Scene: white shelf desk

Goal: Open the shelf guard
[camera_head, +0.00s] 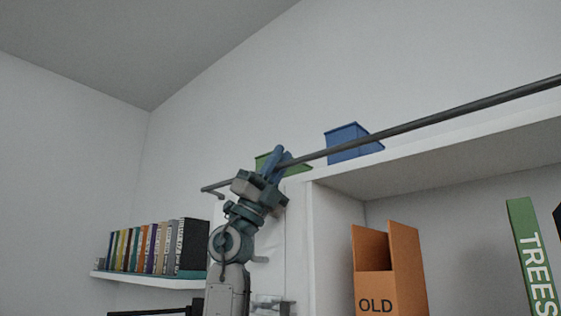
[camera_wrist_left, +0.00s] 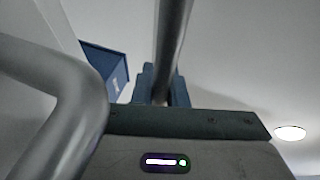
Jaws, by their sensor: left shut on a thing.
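The shelf guard (camera_head: 440,118) is a long dark grey bar running across the front of the white shelf top, rising toward the right edge of the head view. It also shows in the left wrist view (camera_wrist_left: 172,45), running up from between the fingers. My left gripper (camera_head: 281,160) is shut on the bar near its left end, with its blue fingers around it. In the left wrist view the gripper (camera_wrist_left: 165,88) shows its fingertips on both sides of the bar. A thick bent grey tube fills the left of that view. My right gripper is not in view.
A blue bin (camera_head: 350,142) and a green bin (camera_head: 266,163) stand on the shelf top behind the bar. An orange "OLD" file box (camera_head: 372,280) and a green "TREES" book (camera_head: 533,255) stand below. Several books (camera_head: 150,247) line a left wall shelf.

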